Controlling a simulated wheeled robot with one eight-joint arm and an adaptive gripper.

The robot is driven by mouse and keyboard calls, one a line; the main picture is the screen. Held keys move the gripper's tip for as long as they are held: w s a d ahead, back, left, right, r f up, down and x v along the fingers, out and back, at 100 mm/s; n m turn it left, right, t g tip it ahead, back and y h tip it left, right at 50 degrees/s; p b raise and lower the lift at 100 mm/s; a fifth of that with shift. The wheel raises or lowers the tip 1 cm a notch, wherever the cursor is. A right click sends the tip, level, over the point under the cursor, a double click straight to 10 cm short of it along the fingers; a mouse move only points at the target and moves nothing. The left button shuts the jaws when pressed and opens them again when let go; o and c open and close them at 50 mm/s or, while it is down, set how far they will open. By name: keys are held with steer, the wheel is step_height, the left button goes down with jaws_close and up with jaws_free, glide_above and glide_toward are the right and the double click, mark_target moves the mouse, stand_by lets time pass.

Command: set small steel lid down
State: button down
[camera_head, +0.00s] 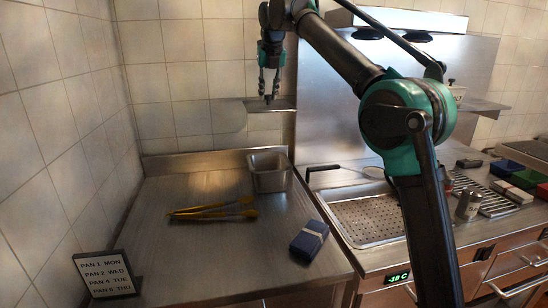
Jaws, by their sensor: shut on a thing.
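My gripper (268,98) hangs fingers down at the top of the view, high above the back of the steel counter. It is shut on the small steel lid (281,104), which seems to be the thin, flat grey piece right under the fingertips. The lid blends with the grey steel behind it, so its outline and the grip itself are hard to make out. An open steel pan (270,180) stands below the gripper, at the counter's back right corner. The lid is clear of the pan and the counter.
Yellow-handled tongs (215,211) lie mid-counter. A dark blue box (309,240) sits near the right edge. A pan-day sign (106,274) stands front left. A perforated steel tray (368,220) lies to the right. The counter's (190,262) front middle is clear.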

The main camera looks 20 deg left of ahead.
step_height(320, 180, down, 19)
steer(key=shift+f, duration=0.15)
stand_by(0.5)
steer(key=shift+f, duration=0.6)
steer(key=c, duration=1.3)
jaws_free()
steer(key=shift+r, duration=0.1)
steer(key=v, duration=1.3)
steer(key=shift+w, duration=0.2)
steer(key=shift+a+r, duration=0.1)
